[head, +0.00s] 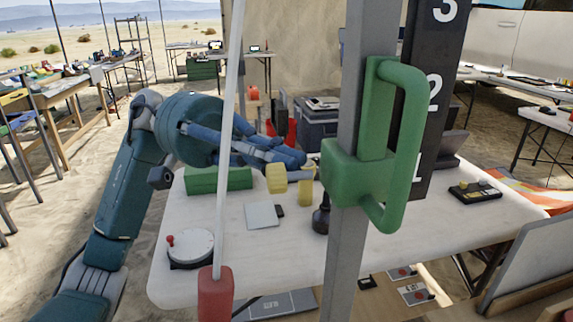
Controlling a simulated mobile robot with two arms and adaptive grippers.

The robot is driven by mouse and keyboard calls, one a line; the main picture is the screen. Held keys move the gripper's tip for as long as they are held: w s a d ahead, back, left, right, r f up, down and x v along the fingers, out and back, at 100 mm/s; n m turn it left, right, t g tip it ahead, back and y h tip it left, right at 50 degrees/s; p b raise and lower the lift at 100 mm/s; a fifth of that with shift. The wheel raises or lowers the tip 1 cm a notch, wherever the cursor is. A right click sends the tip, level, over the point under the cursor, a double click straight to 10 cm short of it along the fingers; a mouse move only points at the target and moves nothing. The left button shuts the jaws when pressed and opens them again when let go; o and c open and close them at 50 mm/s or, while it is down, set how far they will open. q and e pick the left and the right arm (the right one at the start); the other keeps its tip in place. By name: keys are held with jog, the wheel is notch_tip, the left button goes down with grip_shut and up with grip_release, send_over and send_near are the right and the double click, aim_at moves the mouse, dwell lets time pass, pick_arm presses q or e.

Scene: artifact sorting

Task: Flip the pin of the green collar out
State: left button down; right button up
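The green collar (345,172) sits around the grey upright post (342,260) right of centre, close to the camera. A green D-shaped handle (405,140) stands upright on its right side. I cannot make out a separate pin on the collar. My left gripper (291,184) reaches in from the left, with blue fingers and what look like yellow pads at the tips. The pads stand apart with nothing visible between them. They are left of the collar and do not appear to touch it. My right gripper is not in view.
A black board with white numbers (432,95) stands behind the handle. A thin white pole (228,130) with a red block (216,293) crosses in front of my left arm. The white table (275,262) behind holds a green box (218,180) and a round white device (190,246).

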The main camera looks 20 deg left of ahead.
pick_arm(q)
jog(key=shift+s, duration=0.1)
jog(key=v, duration=1.2)
dwell(0.4)
